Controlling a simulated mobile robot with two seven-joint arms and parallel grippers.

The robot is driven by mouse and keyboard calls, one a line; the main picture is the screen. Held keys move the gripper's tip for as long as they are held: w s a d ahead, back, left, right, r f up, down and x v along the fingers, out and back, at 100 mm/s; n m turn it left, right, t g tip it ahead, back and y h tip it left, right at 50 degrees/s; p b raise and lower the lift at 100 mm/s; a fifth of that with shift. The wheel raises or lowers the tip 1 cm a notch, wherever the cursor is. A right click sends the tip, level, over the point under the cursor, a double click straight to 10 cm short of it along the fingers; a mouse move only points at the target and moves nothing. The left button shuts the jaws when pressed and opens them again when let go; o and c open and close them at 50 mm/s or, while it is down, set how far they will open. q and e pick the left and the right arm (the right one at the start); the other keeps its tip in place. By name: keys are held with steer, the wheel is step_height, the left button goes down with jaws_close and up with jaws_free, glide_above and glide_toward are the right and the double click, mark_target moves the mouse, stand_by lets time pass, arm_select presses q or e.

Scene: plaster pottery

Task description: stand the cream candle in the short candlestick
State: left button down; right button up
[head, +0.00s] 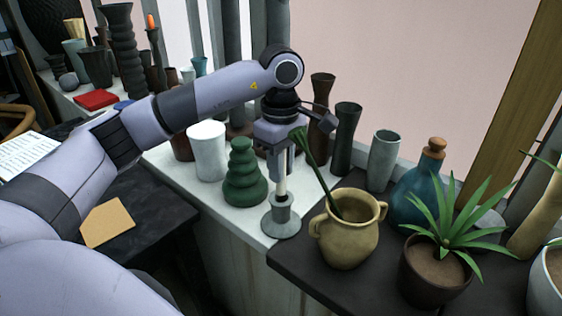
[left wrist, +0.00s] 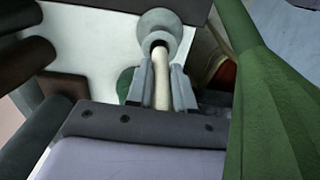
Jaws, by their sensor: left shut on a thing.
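The cream candle (head: 282,186) is upright between the fingers of my left gripper (head: 283,172), which is shut on it. The short candlestick (head: 281,218) is grey with a wide round foot and stands on the white ledge, directly below the gripper. In the left wrist view the candle (left wrist: 161,82) runs between the fingers (left wrist: 161,92) to the dark socket of the candlestick (left wrist: 168,24). Its lower end is at the socket mouth; how deep it sits inside, I cannot tell. My right gripper is not in view.
A green ribbed vase (head: 243,175) stands close left of the candlestick, with a white cup (head: 208,150) beyond. A tan two-handled jug (head: 349,238) holding a green stem is close on the right. Dark vases (head: 346,125) stand behind; a potted plant (head: 435,275) is farther right.

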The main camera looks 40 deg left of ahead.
mark_target(281, 194)
arm_select(q)
steer(key=shift+f+b, duration=0.85)
steer(key=shift+f, duration=0.7)
steer(key=shift+f+b, duration=0.85)
steer(key=shift+f, duration=0.5)
steer(key=shift+f, duration=0.1)
steer(key=c, duration=0.9)
jaws_free()
steer(key=shift+s+f, duration=0.1)
step_height(281, 194, up, 8)
steer(key=shift+f+p, duration=0.1)
steer(key=shift+p, duration=0.25)
